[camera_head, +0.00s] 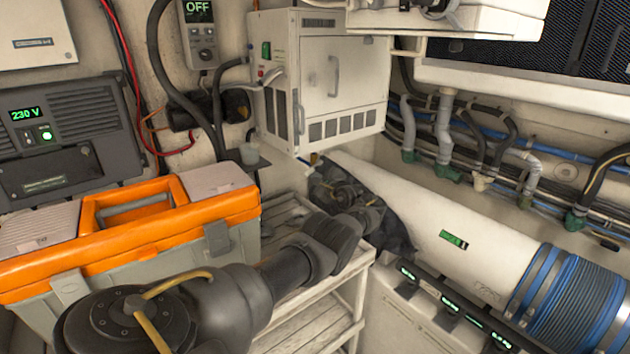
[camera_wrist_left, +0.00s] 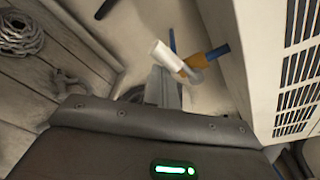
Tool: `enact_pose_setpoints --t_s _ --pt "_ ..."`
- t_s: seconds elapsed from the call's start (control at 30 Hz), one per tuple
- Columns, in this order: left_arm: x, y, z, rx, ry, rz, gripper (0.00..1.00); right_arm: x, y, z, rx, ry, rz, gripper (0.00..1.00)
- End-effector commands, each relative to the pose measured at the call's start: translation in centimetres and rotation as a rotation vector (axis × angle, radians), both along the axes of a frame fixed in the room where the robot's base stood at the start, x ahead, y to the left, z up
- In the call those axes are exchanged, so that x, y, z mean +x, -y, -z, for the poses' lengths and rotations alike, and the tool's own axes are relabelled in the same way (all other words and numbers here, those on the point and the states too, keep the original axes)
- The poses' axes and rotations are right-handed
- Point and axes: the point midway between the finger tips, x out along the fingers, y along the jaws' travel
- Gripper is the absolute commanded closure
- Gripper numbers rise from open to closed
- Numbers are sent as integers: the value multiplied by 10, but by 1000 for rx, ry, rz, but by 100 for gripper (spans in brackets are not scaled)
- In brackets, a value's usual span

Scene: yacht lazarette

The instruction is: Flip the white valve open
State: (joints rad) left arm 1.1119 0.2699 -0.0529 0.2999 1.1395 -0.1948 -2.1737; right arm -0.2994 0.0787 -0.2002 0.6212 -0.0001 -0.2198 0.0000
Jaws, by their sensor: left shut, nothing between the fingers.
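The white valve shows in the left wrist view as a white lever handle (camera_wrist_left: 167,56) on a small brass-orange body (camera_wrist_left: 199,59) with a blue end. In the head view only a small blue and orange bit of it (camera_head: 314,159) shows, just under the white cabinet's lower corner. My left gripper (camera_head: 325,178) is at the end of my arm beside that corner. Its grey fingers (camera_wrist_left: 161,82) are shut and empty, with their tips close to the white handle in the wrist view. I cannot tell whether they touch it. My right gripper is not in view.
The white vented cabinet (camera_head: 336,85) stands close beside the valve. A slatted wooden shelf (camera_head: 290,335) is below. A thick white duct (camera_head: 410,205) runs to the right, with pipes on the wall behind.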

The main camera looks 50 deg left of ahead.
Motion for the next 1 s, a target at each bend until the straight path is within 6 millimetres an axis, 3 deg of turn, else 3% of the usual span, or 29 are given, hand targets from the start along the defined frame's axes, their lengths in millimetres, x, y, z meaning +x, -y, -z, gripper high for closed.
enact_pose_setpoints --t_s 1.0 --pt "5 1 -13 2 4 1 100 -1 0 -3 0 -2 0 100"
